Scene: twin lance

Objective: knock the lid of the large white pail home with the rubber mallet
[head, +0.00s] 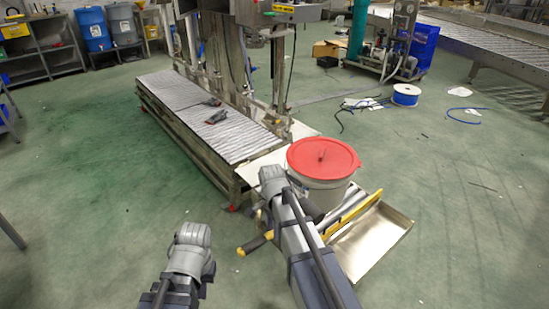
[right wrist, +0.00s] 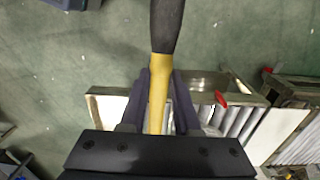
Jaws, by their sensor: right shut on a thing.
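The large white pail (head: 320,190) stands upright right of the conveyor's near end. Its red lid (head: 335,162) lies on top; I cannot tell how well it is seated. My right gripper (right wrist: 158,95) is shut on the yellow handle of the mallet (right wrist: 158,70), whose black grip runs to the top of the right wrist view. In the head view the mallet's grip (head: 258,242) sticks out left of my right arm, below and left of the pail. My right fingers are hidden there. My left arm is at the lower left; its fingers cannot be made out.
A roller conveyor (head: 185,92) with dark tools on it runs back left from the pail under a steel frame. A shallow metal tray (head: 375,238) with a yellow bar (head: 352,214) lies right of my right arm. Open floor lies left and right; a blue cable spool (head: 406,95) stands farther back.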

